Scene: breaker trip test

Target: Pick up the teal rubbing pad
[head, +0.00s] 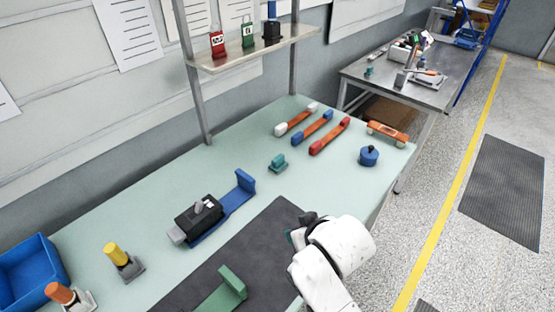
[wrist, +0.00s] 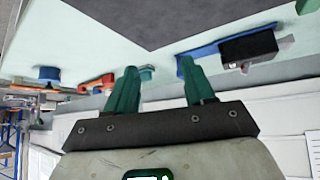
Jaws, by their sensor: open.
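The teal rubbing pad (head: 277,163), a small block with a raised grip, sits on the pale green bench top, left of the blue round pot. My gripper (head: 297,234) is above the front part of the bench, nearer than the pad and apart from it; its fingers are mostly hidden by my white wrist. In the wrist view, which looks upside down, my gripper (wrist: 158,64) has its two green fingers wide apart with nothing held. The pad (wrist: 147,73) shows small beyond them, close to the left finger in the picture.
A black breaker (head: 198,216) in a blue holder lies left of the pad. Orange bars with white, blue and red ends (head: 313,128) lie behind it. A blue pot (head: 369,156) is to the right. A dark mat (head: 225,262) and green bracket (head: 222,292) are in front.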

